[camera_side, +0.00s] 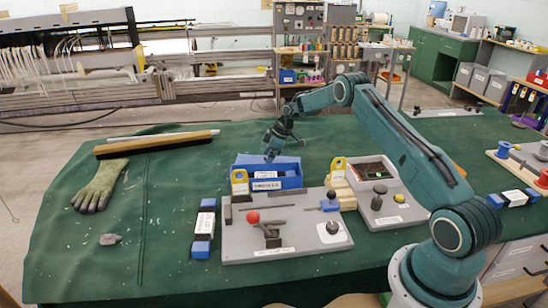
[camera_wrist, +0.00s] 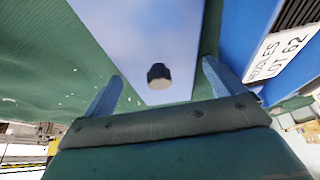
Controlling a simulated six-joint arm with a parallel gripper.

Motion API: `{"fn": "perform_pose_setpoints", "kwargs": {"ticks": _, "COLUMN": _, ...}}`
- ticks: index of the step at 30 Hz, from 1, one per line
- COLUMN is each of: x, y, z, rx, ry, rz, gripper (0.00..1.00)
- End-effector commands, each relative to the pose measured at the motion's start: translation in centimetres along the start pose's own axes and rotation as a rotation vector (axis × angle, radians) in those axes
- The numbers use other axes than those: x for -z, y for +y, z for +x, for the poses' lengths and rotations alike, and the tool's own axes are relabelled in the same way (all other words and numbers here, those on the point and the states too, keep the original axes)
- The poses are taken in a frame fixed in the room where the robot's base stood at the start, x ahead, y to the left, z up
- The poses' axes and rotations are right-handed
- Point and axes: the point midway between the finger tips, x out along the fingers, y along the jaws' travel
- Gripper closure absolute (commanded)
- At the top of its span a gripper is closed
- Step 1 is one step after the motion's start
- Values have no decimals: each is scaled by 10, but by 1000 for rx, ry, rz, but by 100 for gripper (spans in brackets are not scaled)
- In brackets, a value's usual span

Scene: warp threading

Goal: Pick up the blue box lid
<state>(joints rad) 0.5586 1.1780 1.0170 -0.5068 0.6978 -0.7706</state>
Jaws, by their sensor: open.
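The blue box lid (camera_wrist: 140,35) is a light blue flat panel with a black knob (camera_wrist: 158,76); it fills the upper middle of the wrist view. In the side view the lid (camera_side: 288,161) shows at the back of the blue box (camera_side: 290,183); how it rests there is not clear. The box carries a white label, also seen at the right of the wrist view. My gripper (camera_side: 271,153) is open and pointed down over the lid. In the wrist view its two blue fingers (camera_wrist: 161,72) are on either side of the knob, apart from it.
A grey board (camera_side: 285,235) with a red knob stands in front of the box, and a grey tray (camera_side: 385,205) is to its right. Yellow-tagged pieces stand close by the box. A glove (camera_side: 100,186) and a long brush (camera_side: 155,145) lie left. Green cloth between is mostly clear.

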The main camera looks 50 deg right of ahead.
Motion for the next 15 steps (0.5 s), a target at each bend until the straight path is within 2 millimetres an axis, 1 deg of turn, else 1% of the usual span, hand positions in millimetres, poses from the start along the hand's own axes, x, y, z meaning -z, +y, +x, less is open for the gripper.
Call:
{"fn": "perform_pose_setpoints", "kwargs": {"ticks": 5, "x": 0, "y": 0, "z": 0, "rx": 0, "ry": 0, "rz": 0, "gripper": 6}}
{"fn": "perform_pose_setpoints", "kwargs": {"ticks": 6, "x": 0, "y": 0, "z": 0, "rx": 0, "ry": 0, "rz": 0, "gripper": 10}}
{"fn": "perform_pose_setpoints", "kwargs": {"ticks": 11, "x": 0, "y": 0, "z": 0, "rx": 0, "ry": 0, "rz": 0, "gripper": 41}}
{"fn": "perform_pose_setpoints", "kwargs": {"ticks": 12, "x": 0, "y": 0, "z": -1, "rx": 0, "ry": 0, "rz": 0, "gripper": 43}}
{"fn": "perform_pose_setpoints", "kwargs": {"ticks": 15, "x": 0, "y": 0, "z": -1, "rx": 0, "ry": 0, "rz": 0, "gripper": 43}}
